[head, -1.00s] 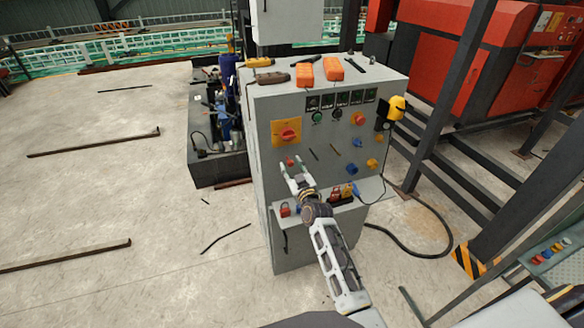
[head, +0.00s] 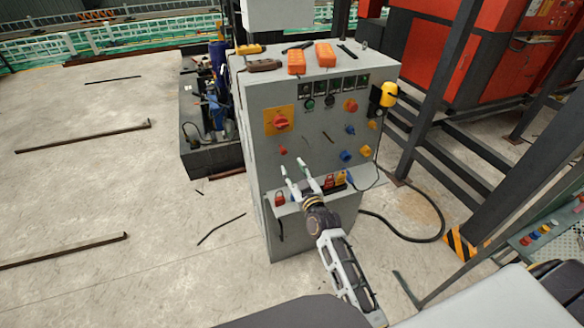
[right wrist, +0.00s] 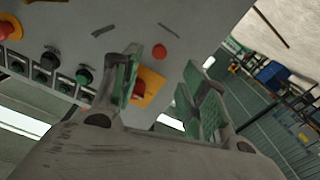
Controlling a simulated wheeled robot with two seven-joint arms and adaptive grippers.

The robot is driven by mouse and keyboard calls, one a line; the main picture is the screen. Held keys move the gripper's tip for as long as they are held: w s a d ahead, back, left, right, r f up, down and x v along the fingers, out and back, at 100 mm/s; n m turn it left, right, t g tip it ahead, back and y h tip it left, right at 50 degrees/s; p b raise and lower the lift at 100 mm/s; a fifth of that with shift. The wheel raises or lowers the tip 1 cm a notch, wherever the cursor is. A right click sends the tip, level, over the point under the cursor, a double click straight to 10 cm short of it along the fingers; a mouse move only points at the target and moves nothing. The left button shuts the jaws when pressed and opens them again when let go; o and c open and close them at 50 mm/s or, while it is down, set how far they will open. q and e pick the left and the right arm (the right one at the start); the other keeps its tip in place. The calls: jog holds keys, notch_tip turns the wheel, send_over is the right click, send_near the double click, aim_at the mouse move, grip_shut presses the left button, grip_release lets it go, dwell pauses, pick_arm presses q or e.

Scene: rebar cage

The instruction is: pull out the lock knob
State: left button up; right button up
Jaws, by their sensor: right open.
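A grey control cabinet (head: 318,103) stands in front of me. Its front has a small round red knob (head: 283,151), below a yellow plate with a red rotary switch (head: 280,121). No label shows which part is the lock knob. My right gripper (head: 291,166) is open and empty, its fingertips just below the small red knob in the head view. In the right wrist view the small red knob (right wrist: 159,51) sticks out of the panel beyond the gap between the fingers, apart from them. One finger partly hides the rotary switch (right wrist: 140,87). My left gripper is out of view.
A ledge with padlock-like red and yellow items (head: 334,180) juts out below the panel. Other knobs (head: 346,156) sit to the right. Orange boxes (head: 297,62) lie on top. A black cable (head: 425,237) runs on the floor; dark steel posts (head: 440,85) stand right.

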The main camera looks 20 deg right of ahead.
jog(key=shift+s, duration=1.3)
jog(key=s+a+f+g, duration=0.1)
jog(key=s+f+g, duration=0.3)
jog(key=f, duration=0.9)
jog(key=s+a+f+g+y, duration=0.15)
jog(key=s+f, duration=0.45)
jog(key=f, duration=0.8)
jog(key=s+a+f+g+h, duration=0.1)
jog(key=s+f+g, duration=0.3)
jog(key=f, duration=0.9)
jog(key=s+d+f+g, duration=0.3)
jog(key=s+f+g, duration=0.1)
jog(key=s+f, duration=1.25)
jog(key=s+d+f+g, duration=0.1)
jog(key=s+d+f, duration=0.1)
jog(key=s, duration=0.9)
jog(key=s+d+f+m+g+h, duration=0.1)
jog(key=s+d+f+g, duration=0.1)
jog(key=s, duration=0.8)
jog(key=shift+s+d+f, duration=0.4)
jog(key=shift+d+f, duration=0.25)
jog(key=shift+f, duration=0.2)
jog(key=shift+g, duration=0.25)
